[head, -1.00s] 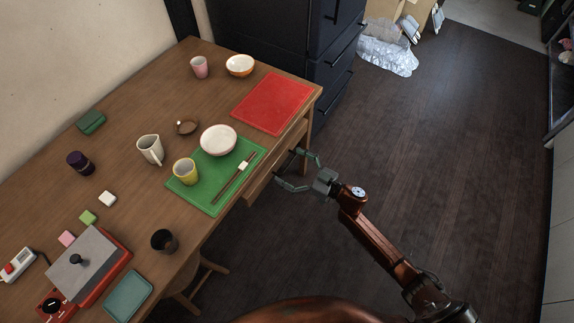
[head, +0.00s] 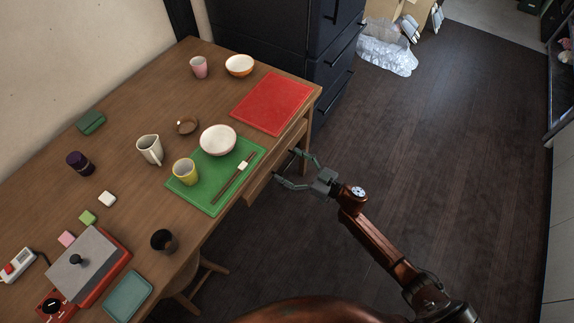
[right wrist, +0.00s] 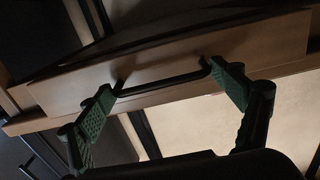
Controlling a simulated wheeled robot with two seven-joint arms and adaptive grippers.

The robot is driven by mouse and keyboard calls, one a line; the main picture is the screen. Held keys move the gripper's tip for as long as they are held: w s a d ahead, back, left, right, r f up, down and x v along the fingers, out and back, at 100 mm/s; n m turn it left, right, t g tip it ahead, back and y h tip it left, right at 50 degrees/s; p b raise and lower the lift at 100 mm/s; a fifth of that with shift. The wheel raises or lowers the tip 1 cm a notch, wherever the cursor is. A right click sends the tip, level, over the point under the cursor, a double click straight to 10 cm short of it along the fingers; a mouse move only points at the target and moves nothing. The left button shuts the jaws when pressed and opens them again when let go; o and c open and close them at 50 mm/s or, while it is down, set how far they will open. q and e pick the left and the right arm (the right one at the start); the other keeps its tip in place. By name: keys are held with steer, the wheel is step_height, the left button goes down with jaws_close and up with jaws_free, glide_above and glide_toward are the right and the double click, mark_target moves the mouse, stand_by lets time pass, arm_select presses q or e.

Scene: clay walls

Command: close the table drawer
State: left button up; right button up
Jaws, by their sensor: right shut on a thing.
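The wooden table drawer (head: 259,187) sits under the table's right edge, and its front stands out a little past the tabletop. In the right wrist view the drawer front (right wrist: 75,88) is a pale wooden panel with a black bar handle (right wrist: 160,83). My right gripper (head: 284,164) is at the drawer front. In the wrist view the green-padded fingers of this gripper (right wrist: 160,88) are wide apart, one at each end of the handle, shut on it lengthwise. The drawer's inside is hidden in the head view. My left gripper is not in view.
The wooden table (head: 125,108) holds a green mat (head: 210,198) with a bowl and yellow cup, a red mat (head: 272,103), and a grill (head: 88,262). A dark cabinet (head: 325,72) stands beyond the table. A stool (head: 205,272) is partly under it. Floor at right is clear.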

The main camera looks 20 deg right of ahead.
mark_target(280, 161)
steer(key=shift+w+a+r, duration=0.1)
steer(key=shift+a, duration=0.1)
steer(key=p+x, duration=0.1)
steer(key=x, duration=0.3)
steer(key=shift+w+a+p, duration=0.1)
steer(key=shift+p, duration=0.2)
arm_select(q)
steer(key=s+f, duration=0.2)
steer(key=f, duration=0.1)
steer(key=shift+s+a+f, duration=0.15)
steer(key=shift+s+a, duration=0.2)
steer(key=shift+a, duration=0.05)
arm_select(e)
steer(key=shift+w+a, duration=0.1)
steer(key=o, duration=1.3)
steer(key=shift+a, duration=0.1)
steer(key=shift+o, duration=0.8)
steer(key=shift+w+a, duration=0.1)
steer(key=shift+w, duration=0.05)
steer(key=shift+o, duration=0.2)
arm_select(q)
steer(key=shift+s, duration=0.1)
arm_select(e)
steer(key=shift+d, duration=0.25)
